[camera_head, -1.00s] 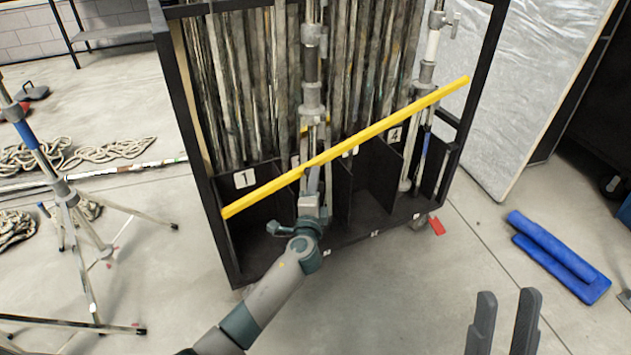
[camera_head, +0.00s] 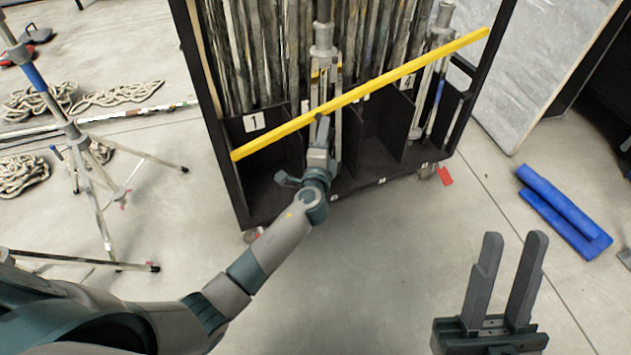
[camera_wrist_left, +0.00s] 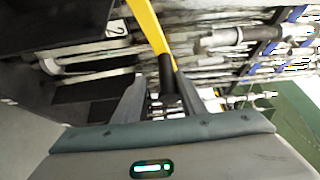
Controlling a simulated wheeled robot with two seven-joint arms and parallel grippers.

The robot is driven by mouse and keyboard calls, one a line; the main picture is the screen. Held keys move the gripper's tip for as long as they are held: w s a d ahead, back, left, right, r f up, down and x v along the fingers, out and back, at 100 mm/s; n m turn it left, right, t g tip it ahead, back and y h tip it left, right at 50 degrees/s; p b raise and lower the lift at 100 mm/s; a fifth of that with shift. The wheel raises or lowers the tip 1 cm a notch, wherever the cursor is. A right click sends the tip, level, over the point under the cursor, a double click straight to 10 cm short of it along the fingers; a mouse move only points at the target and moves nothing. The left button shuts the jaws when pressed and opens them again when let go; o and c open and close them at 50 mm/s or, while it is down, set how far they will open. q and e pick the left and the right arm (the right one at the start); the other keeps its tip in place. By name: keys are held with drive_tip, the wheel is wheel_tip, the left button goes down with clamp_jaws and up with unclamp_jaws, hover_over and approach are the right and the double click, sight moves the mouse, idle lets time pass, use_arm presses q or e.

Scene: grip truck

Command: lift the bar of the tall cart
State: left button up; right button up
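The tall black cart (camera_head: 243,190) stands ahead, tilted in the head view. Its long yellow bar (camera_head: 415,66) runs across the front, rising from lower left to upper right. My left gripper (camera_head: 322,135) is at the bar's middle, just below its lower edge. In the left wrist view the fingers (camera_wrist_left: 158,98) stand apart, with the yellow bar (camera_wrist_left: 148,22) coming down from the top towards the gap and a dark piece at its near end. Whether they touch the bar is unclear. My right gripper (camera_head: 505,280) is open and empty over the floor at lower right.
Metal poles (camera_head: 290,50) stand upright inside the cart, behind the bar. A light stand (camera_head: 75,140) and coiled ropes (camera_head: 120,95) are on the left. Blue pads (camera_head: 563,210) lie on the right, below a pale panel (camera_head: 530,65). The floor before the cart is clear.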

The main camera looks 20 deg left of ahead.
use_arm(q)
drive_tip(key=s+d, duration=0.1)
drive_tip(key=s, duration=0.7)
drive_tip(key=s+d, duration=0.2)
drive_tip(key=s, duration=0.7)
drive_tip(key=shift+s+d+f, duration=0.25)
drive_tip(key=shift+f, duration=0.1)
idle(1.2)
idle(0.4)
